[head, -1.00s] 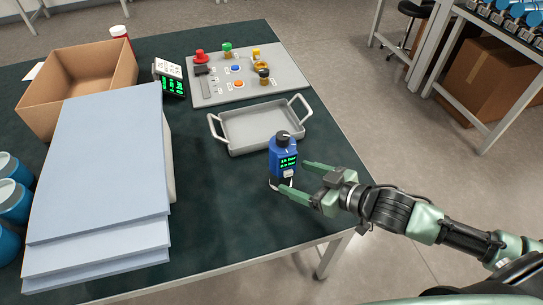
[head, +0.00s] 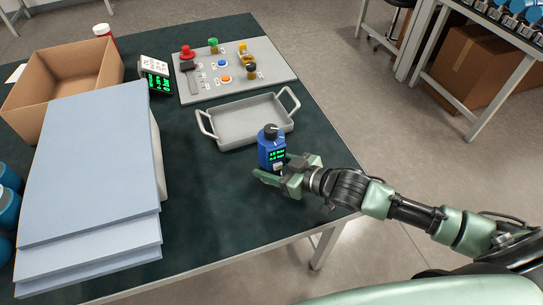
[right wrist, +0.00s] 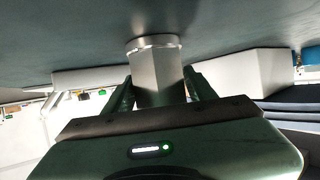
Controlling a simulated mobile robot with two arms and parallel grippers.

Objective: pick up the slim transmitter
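The slim transmitter (head: 270,153) is a blue upright unit with a black knob on top and a green lit display, near the right side of the dark table. My right gripper (head: 282,175) is low around it, one finger on each side, and seems shut on it. In the right wrist view, which is upside down, a grey body with a bright ring at its base (right wrist: 157,70) fills the space between the fingers. The base appears at the table surface; I see no clear gap. My left gripper is not in view.
A grey tray (head: 203,122) with two handles is just behind the transmitter. Behind it is a control panel (head: 205,92) with coloured knobs. A black-and-white display unit (head: 154,75), a cardboard box (head: 30,92) and stacked blue-grey sheets (head: 95,165) are on the left. The front table is clear.

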